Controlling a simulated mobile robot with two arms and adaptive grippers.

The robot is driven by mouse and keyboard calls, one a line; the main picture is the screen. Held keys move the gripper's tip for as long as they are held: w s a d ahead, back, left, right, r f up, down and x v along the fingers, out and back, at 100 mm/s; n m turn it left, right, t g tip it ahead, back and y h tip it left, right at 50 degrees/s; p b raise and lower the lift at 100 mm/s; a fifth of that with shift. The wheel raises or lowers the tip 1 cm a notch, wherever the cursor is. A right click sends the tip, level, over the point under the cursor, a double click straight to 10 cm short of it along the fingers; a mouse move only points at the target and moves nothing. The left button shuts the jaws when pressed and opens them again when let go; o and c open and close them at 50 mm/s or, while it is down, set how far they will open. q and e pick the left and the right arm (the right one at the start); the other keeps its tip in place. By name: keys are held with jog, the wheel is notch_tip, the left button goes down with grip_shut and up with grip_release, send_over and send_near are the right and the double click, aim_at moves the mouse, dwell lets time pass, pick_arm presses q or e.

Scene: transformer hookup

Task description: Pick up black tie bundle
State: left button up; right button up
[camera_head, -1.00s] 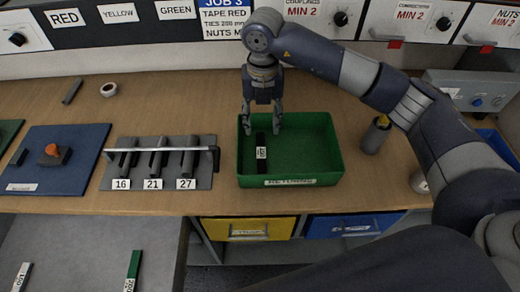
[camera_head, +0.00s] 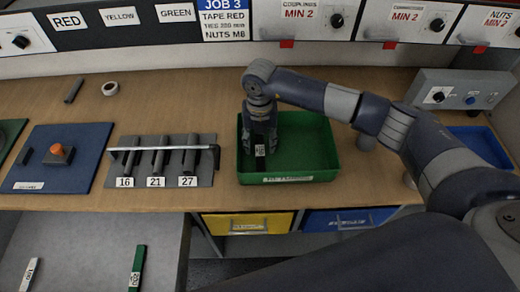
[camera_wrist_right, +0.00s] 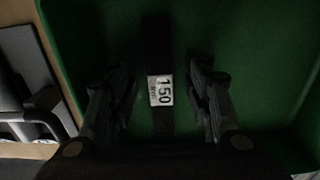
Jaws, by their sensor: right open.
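The black tie bundle (camera_head: 260,151) lies in the left part of the green tray (camera_head: 318,160), with a white label. In the right wrist view the bundle (camera_wrist_right: 158,50) is a dark strip whose label (camera_wrist_right: 160,90) reads 150. My right gripper (camera_head: 259,147) is down inside the tray over the bundle. In the right wrist view its fingers (camera_wrist_right: 165,100) are open, one on each side of the bundle, with gaps to it. The gripper hides part of the bundle in the head view. My left gripper is not in view.
A grey rack (camera_head: 165,178) with tools marked 16, 21 and 27 stands left of the tray. A blue mat (camera_head: 85,145) lies farther left. Yellow (camera_head: 247,222) and blue (camera_head: 345,219) bins sit below the bench edge.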

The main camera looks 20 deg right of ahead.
jog(key=shift+c, duration=0.6)
grip_shut()
jog(key=shift+r, duration=0.1)
